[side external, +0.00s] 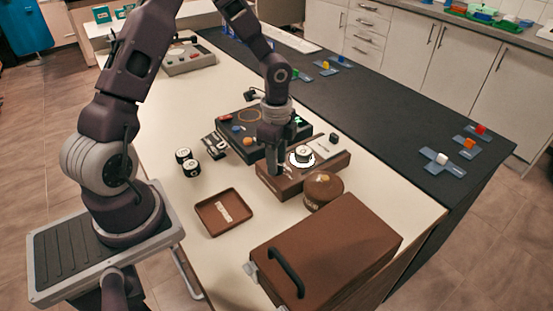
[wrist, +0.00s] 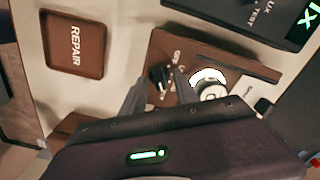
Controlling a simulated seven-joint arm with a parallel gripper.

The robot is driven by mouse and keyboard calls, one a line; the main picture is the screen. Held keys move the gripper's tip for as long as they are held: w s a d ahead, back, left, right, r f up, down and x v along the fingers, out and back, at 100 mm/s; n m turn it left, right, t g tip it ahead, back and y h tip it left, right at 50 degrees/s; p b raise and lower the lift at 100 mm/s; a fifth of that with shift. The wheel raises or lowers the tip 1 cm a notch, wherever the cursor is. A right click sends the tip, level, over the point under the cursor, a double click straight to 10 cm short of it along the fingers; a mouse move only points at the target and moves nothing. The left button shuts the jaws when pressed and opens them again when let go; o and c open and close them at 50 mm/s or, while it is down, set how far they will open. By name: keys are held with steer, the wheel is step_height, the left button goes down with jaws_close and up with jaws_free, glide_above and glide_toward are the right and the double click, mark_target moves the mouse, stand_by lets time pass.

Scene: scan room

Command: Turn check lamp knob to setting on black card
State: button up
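The brown lamp box (side external: 325,168) stands mid-table; the wrist view shows its brown top (wrist: 185,52). On it are a black knob (wrist: 160,76) with small printed marks around it and a white round part (wrist: 209,84), also visible in the side view (side external: 301,156). My gripper (side external: 276,168) points down over the box's left end. In the wrist view my gripper (wrist: 160,92) has its fingers apart, one on each side of the knob; I cannot tell whether they touch it. In the side view the gripper hides the knob. A small black card-like piece (side external: 214,145) stands left of the box; its writing is unreadable.
A dark console (side external: 240,132) stands behind the box. A round brown container (side external: 323,190) and a large brown case (side external: 325,255) are in front.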

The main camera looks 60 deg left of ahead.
step_height(320, 180, up, 7)
stand_by(0.6)
steer(key=shift+r, duration=0.1)
steer(key=s+d+r+n+t+y, duration=0.1)
steer(key=s+d+r+n, duration=0.1)
steer(key=s+r+n, duration=0.3)
steer(key=s+d+r+n+t+y, duration=0.15)
steer(key=s+r, duration=0.25)
steer(key=r, duration=0.4)
steer(key=s+d+r+n+t+h, duration=0.2)
steer(key=s+d+r+n+t, duration=0.1)
steer(key=s, duration=0.8)
steer(key=d+r+n, duration=0.1)
steer(key=d+n, duration=0.1)
steer(key=shift+s+r+n, duration=0.15)
steer(key=shift+s+n, duration=0.05)
steer(key=shift+n, duration=0.15)
steer(key=shift+d+h, duration=0.1)
steer(key=shift+h, duration=0.15)
